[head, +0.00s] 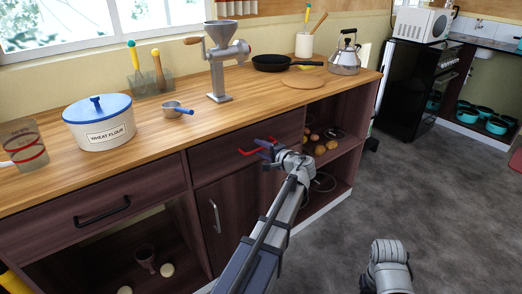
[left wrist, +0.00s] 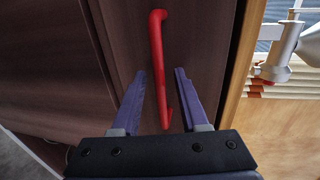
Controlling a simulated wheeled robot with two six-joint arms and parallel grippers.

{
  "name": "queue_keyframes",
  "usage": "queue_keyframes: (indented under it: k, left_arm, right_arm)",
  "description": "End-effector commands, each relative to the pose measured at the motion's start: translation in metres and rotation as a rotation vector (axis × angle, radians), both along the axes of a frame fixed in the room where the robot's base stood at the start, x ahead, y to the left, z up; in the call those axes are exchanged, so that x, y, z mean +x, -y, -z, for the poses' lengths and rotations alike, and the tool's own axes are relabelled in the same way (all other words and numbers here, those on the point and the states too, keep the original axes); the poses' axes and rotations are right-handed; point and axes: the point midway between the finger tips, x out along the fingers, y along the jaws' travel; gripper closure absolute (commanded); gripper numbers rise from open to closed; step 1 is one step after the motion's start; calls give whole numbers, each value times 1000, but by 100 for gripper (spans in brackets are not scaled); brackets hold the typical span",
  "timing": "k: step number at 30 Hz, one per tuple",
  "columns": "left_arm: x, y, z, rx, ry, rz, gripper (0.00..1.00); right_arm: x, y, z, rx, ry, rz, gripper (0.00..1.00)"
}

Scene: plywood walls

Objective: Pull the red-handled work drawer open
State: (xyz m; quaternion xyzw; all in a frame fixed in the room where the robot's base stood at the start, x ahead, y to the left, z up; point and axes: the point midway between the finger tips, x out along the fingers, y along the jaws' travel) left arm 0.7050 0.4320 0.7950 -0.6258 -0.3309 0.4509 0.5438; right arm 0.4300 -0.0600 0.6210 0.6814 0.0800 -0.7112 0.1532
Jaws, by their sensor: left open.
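The red handle (head: 248,152) is on the dark wood front of the work drawer (head: 215,158), just under the counter's front edge. The drawer looks shut. My left gripper (head: 264,147) is at the handle's right part in the head view and hides some of it. In the left wrist view the red handle (left wrist: 156,40) runs lengthwise between the two purple fingers of my left gripper (left wrist: 160,71). The fingers are apart, one on each side of the bar, with visible gaps. My right gripper cannot be made out.
The wooden counter (head: 160,140) holds a flour canister (head: 100,125), a small blue-handled pan (head: 176,108), a grinder (head: 222,60), a skillet (head: 275,63) and a kettle (head: 345,58). Open shelves with potatoes (head: 320,150) are to the right. Grey floor (head: 420,190) in front is clear.

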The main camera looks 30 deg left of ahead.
Motion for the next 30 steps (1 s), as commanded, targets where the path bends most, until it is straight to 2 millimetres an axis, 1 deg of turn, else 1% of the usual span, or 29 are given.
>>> queue_keyframes:
  k: [7,18,19,30]
  left_arm:
    - [0,0,0,0,0,0,57]
    - [0,0,0,0,0,0,99]
    - [0,0,0,0,0,0,100]
    - [0,0,0,0,0,0,100]
  right_arm:
    - [0,0,0,0,0,0,50]
    - [0,0,0,0,0,0,50]
    - [0,0,0,0,0,0,50]
    - [0,0,0,0,0,0,50]
